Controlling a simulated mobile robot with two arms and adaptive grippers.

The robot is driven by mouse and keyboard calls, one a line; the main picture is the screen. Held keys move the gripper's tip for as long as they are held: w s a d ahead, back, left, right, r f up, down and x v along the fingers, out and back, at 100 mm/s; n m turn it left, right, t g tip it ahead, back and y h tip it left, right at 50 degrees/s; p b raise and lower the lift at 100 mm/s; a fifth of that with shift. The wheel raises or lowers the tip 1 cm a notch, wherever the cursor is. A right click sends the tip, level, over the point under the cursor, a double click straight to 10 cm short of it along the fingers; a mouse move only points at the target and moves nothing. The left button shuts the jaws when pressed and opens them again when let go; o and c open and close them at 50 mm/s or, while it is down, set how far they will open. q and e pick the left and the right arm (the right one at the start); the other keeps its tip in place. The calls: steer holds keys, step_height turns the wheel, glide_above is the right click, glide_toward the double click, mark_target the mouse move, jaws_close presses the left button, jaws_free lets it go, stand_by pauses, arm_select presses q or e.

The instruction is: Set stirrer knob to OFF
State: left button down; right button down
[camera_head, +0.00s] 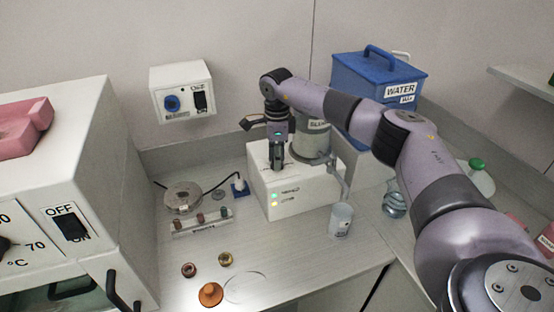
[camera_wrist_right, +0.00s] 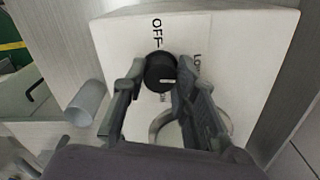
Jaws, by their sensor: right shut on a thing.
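The stirrer knob (camera_wrist_right: 160,68) is black and round, on the white face of a box (camera_wrist_right: 235,45) in the right wrist view. "OFF" is printed above it and a partly hidden "LO…" label to its right. A short pale mark shows on the knob's lower right part, away from OFF. My right gripper (camera_wrist_right: 160,82) is shut on the knob, one finger on each side. In the head view my right gripper (camera_head: 277,162) reaches down onto the top of the white box (camera_head: 292,200), hiding the knob. My left gripper is not in view.
A grey labelled container (camera_head: 315,140) stands behind the gripper. A cup (camera_head: 341,220) stands near the bench edge. A blue WATER box (camera_head: 375,85) is behind. A small rack (camera_head: 202,224) and several loose round pieces lie left; a switch box (camera_head: 182,90) hangs on the wall.

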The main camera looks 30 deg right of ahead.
steer(key=n, duration=0.4)
steer(key=shift+r+n+b, duration=0.1)
steer(key=shift+n+b, duration=0.2)
steer(key=shift+b, duration=0.05)
steer(key=n, duration=0.5)
steer(key=shift+n+b, duration=0.3)
steer(key=n, duration=0.4)
steer(key=shift+w, duration=0.1)
steer(key=n, duration=0.4)
steer(key=shift+d+r+n+b, duration=0.1)
steer(key=shift+n+b, duration=0.2)
steer(key=shift+n, duration=0.3)
steer(key=c, duration=1.3)
jaws_free()
